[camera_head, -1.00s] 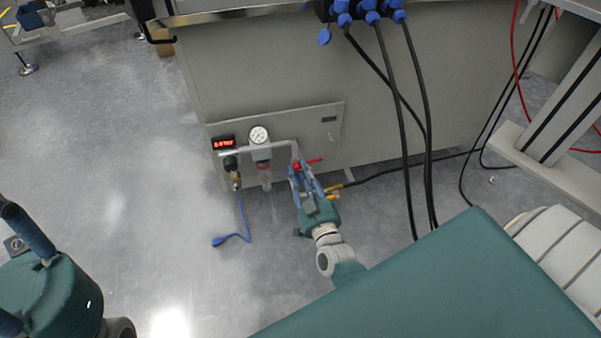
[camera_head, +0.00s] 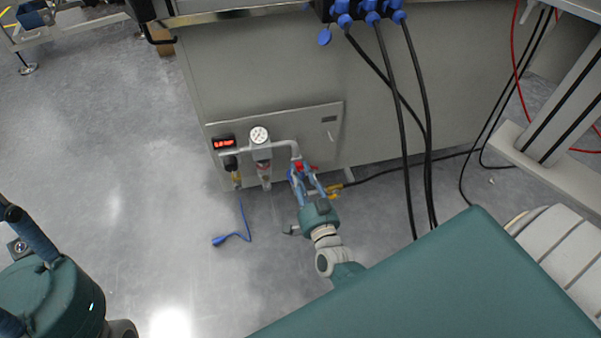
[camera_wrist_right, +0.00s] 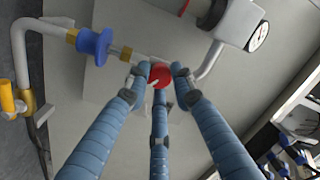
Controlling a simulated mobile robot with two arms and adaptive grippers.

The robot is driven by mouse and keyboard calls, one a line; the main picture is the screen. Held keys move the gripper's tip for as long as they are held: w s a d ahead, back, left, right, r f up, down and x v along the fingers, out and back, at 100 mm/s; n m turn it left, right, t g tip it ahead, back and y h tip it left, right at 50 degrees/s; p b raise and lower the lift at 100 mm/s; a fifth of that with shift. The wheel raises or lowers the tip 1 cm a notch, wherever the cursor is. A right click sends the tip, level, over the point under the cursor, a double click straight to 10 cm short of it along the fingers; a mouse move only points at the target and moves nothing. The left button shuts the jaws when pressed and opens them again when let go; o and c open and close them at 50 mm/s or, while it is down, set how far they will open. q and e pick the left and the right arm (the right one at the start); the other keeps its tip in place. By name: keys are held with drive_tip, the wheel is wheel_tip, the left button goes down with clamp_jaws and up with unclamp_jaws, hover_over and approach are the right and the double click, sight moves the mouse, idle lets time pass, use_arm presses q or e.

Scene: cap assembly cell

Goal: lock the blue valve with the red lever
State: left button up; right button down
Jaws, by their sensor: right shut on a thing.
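The red lever (camera_head: 305,167) sits at the pipework on the low front panel; its round red end (camera_wrist_right: 160,75) shows in the wrist view. My right gripper (camera_head: 302,174), with three blue fingers, is shut on that red end, and the fingertips (camera_wrist_right: 158,72) surround it. The blue valve (camera_wrist_right: 95,44) is left of the fingertips in the wrist view, on the pipe, with a metal stem towards the red part. In the head view my fingers partly hide the valve. My left gripper (camera_head: 12,262) is at the lower left edge, fingers apart, tips partly cut off, empty.
A pressure gauge (camera_head: 259,135) and a red digital display (camera_head: 223,142) are left of my right gripper. A blue cable (camera_head: 237,237) lies on the floor. Black cables (camera_head: 410,130) hang to the right of it.

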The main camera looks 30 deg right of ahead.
drive_tip(key=m+b, duration=0.1)
drive_tip(key=m, duration=0.5)
drive_tip(key=shift+d+m+h, duration=0.1)
drive_tip(key=shift+m+h, duration=0.2)
drive_tip(key=shift+m, duration=0.1)
drive_tip(key=m+b, duration=0.1)
drive_tip(key=m, duration=0.4)
drive_tip(key=shift+f+h, duration=0.1)
drive_tip(key=shift+h, duration=0.2)
drive_tip(key=shift+m, duration=0.5)
drive_tip(key=c, duration=1.5)
unclamp_jaws()
drive_tip(key=shift+o, duration=0.2)
drive_tip(key=shift+s, duration=0.1)
drive_tip(key=v, duration=0.7)
drive_tip(key=shift+s, duration=0.2)
